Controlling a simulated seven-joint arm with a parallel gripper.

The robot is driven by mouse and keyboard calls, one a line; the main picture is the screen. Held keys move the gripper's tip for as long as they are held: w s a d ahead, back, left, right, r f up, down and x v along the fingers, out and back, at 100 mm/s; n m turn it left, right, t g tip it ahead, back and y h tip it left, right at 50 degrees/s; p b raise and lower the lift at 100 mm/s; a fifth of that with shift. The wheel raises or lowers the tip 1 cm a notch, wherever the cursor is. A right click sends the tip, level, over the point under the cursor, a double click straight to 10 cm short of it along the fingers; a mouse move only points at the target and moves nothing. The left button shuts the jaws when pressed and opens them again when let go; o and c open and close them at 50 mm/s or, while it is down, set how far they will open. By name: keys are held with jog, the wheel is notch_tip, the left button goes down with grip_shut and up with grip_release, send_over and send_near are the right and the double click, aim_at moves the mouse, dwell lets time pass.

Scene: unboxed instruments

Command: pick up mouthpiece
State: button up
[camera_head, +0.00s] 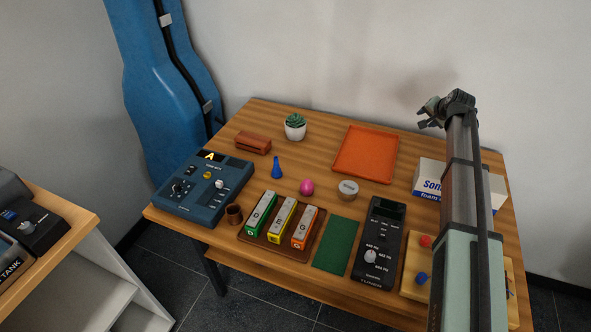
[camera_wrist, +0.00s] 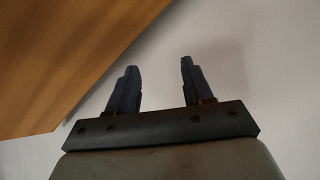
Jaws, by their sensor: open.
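A small blue piece (camera_head: 276,169) with a narrow top and wider base, which looks like the mouthpiece, stands upright on the wooden table (camera_head: 330,212), left of a pink egg-shaped thing (camera_head: 307,187). My gripper (camera_head: 424,116) is raised above the table's back right, well to the right of the blue piece and apart from it. The wrist view shows the gripper (camera_wrist: 157,75) with its two dark fingers spread and nothing between them. The blue piece does not show in the wrist view, only the table's edge and the wall.
An orange tray (camera_head: 392,153), a potted plant (camera_head: 295,127) and a brown block (camera_head: 253,142) stand at the back. A white round tin (camera_head: 347,189) sits right of the egg. Colored bars (camera_head: 282,221), a blue device (camera_head: 202,190) and a black device (camera_head: 379,243) lie nearer.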

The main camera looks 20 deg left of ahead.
jog(key=s+a+n+g, duration=0.3)
jog(key=s+a+n, duration=0.15)
jog(key=a, duration=0.95)
notch_tip(320, 180, up, 6)
jog(key=n+g+h, duration=0.3)
jog(key=n+g, duration=0.2)
jog(key=n, duration=0.5)
send_over(276, 158)
notch_tip(276, 158, down, 13)
jog(key=shift+f, duration=0.1)
grip_shut()
